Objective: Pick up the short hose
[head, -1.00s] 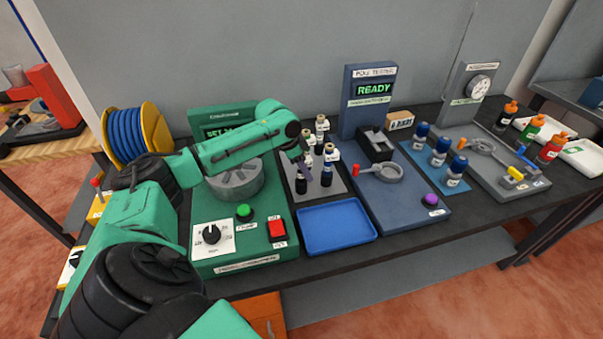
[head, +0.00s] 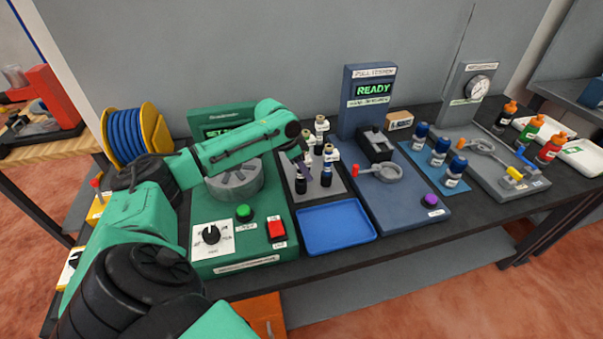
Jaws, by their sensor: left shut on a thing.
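Several short upright black pieces with pale tops and small labels, which look like the hoses, stand on a grey rack plate (head: 326,193) in the middle of the table. My left gripper (head: 303,165) reaches over the near left part of this plate, pointing down. It is shut on a dark upright piece, apparently the short hose (head: 300,186), which shows just below the fingers. The fingertips are small and partly hidden by the wrist. I cannot tell whether the piece is clear of the plate. My right gripper is not in view.
A green machine (head: 240,262) with a dial and buttons stands left of the rack. An empty blue tray (head: 337,229) lies in front of it. The blue tester (head: 415,205) reads READY at the right. A blue hose reel (head: 126,135) stands at the left.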

